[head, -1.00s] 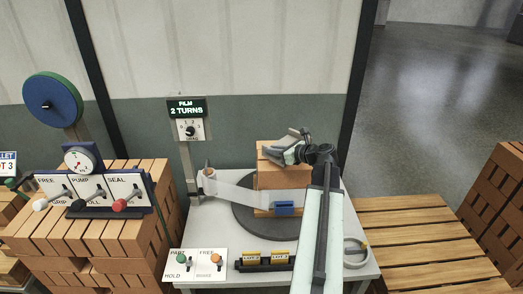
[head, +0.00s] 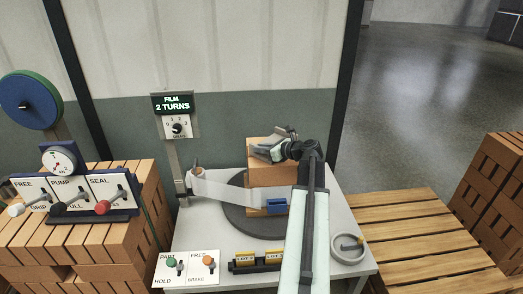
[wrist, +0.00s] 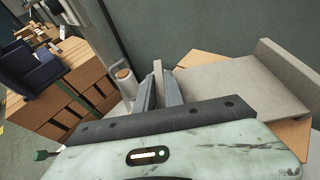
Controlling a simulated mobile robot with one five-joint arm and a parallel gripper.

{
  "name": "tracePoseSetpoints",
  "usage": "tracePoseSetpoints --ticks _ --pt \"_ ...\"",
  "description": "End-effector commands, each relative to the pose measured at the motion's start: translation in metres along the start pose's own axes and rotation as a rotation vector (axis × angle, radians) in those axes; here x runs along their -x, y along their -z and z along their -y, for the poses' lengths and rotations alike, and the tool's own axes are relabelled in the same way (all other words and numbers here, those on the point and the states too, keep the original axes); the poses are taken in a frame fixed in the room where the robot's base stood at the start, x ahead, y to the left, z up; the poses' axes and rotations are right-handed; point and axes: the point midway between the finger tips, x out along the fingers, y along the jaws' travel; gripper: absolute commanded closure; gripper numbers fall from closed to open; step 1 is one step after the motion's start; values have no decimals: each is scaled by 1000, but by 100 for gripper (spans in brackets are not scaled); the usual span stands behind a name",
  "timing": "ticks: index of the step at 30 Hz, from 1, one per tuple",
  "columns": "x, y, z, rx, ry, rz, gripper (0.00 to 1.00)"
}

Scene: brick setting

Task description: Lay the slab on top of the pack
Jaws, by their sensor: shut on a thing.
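The pack (head: 268,175) is a tan, brick-coloured block on the dark turntable (head: 235,208), with film across its front. My gripper (head: 258,151) is over its top. In the wrist view, the slab (wrist: 235,88) is a pale grey plate with a raised edge (wrist: 285,78) on the right. My gripper (wrist: 163,92) is shut on a thin upright part at its left. Tan corners of the pack (wrist: 203,60) show beyond and below the slab. In the head view my gripper and arm hide most of the slab. I cannot tell whether it touches the pack.
A film post with a "2 TURNS" display (head: 178,103) stands left of the pack. Clear film (head: 225,190) runs from a roller to it. A blue block (head: 277,206) sits at the pack's front. A lever panel (head: 75,193) is at left, a wooden pallet (head: 400,235) at right.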

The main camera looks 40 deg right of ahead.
Motion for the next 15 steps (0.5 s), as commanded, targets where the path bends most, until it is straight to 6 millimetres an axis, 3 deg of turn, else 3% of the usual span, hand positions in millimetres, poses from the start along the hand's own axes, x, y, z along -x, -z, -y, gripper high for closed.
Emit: tracePoseSetpoints --ticks 1,3,13,15 --pt "0 1 0 0 0 0 79" --pt "0 0 0 0 0 0 66" --pt "2 -3 1 0 1 0 66" --pt "10 -4 0 -1 2 0 66"
